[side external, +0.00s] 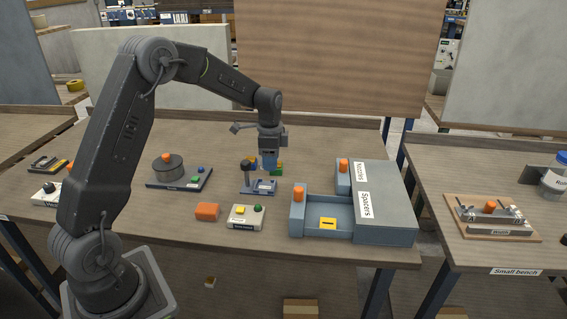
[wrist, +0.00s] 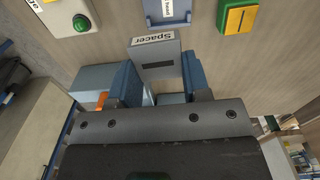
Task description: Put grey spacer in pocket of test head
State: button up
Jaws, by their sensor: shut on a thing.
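My gripper (side external: 269,161) hangs over the area of the test head in the side external view. In the wrist view, its blue fingers (wrist: 160,77) are shut on the grey spacer (wrist: 157,60), a block with a white "Spacer" label and a dark slot. I cannot make the spacer out in the side external view. The test head (side external: 258,188) is a blue-grey fixture with a dark upright part on its left, on the table. Its labelled edge shows at the top of the wrist view (wrist: 167,12), beyond the spacer. Its pocket cannot be seen clearly.
An open "Spacers" drawer (side external: 343,208) to the right holds a yellow piece (side external: 328,223). A green and yellow block (side external: 278,168) sits close behind the test head. A button box (side external: 246,216) and an orange block (side external: 207,211) lie in front; a round-topped fixture (side external: 168,167) stands left.

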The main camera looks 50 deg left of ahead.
aim_at(268, 188)
jog(key=shift+a+f, duration=0.3)
jog(key=shift+a, duration=0.35)
jog(key=shift+a+f+m, duration=0.25)
jog(key=shift+f+m, duration=0.05)
jog(key=shift+f, duration=3.2)
jog(key=shift+f, duration=0.2)
jog(key=shift+f, duration=0.3)
